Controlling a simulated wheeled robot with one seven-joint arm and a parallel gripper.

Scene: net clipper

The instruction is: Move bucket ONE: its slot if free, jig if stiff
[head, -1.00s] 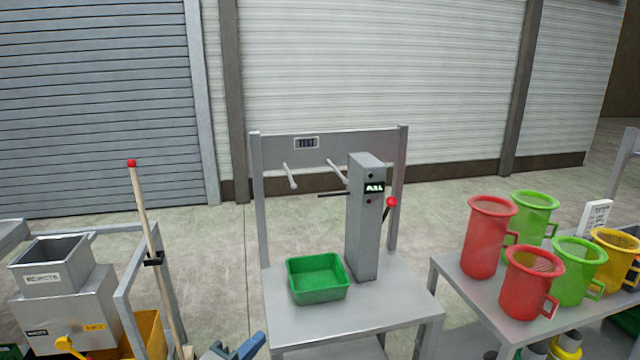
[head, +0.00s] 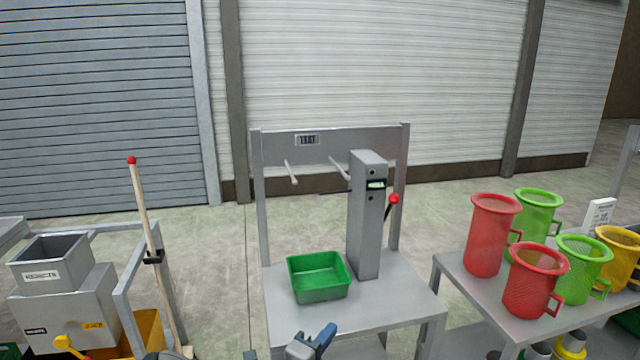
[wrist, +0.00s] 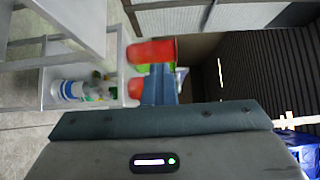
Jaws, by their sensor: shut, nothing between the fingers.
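Mesh buckets with handles stand upright on the right table: a tall red one (head: 492,236), a shorter red one (head: 534,283), two green ones (head: 580,272) and a yellow one (head: 617,255). I cannot read a number on any of them, so I cannot tell which is ONE. My gripper (head: 326,336) is low at the front of the middle table, left of the buckets and apart from them. Its blue fingers (wrist: 158,85) are shut and empty. In the wrist view, red buckets (wrist: 150,52) show beyond the fingers, partly hidden.
The middle table (head: 392,302) holds a green tray (head: 319,283) and a grey post (head: 366,225) with a small display and red-knobbed lever. A rack bar (head: 330,150) with two pegs rises behind. At left stand a rejects hopper (head: 50,262) and a red-tipped pole (head: 142,210).

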